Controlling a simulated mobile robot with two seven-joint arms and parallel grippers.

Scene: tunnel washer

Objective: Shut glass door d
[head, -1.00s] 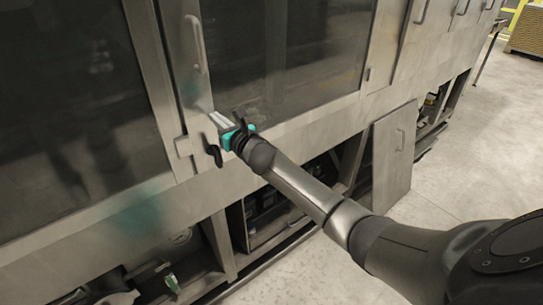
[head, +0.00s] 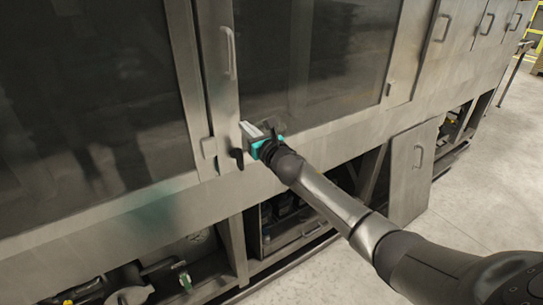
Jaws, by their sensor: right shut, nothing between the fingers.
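A glass door (head: 310,60) with dark glass in a grey metal frame stands in the middle of the head view; no letter on it can be read. Its upright bar handle (head: 229,53) is on the left frame strip. The door looks flush or nearly flush with the machine front; I cannot tell if a small gap remains. My right gripper (head: 250,132), with teal parts, is shut and empty at the door's lower left corner, close to or touching the frame. A dark latch lever (head: 237,158) is just below it. My left gripper is out of view.
Another dark glass panel (head: 90,100) fills the left. Metal doors with handles (head: 445,28) continue to the right. Below, a lower panel (head: 412,170) stands swung out from the base, beside open bays with machinery. The concrete floor (head: 480,190) at right is clear.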

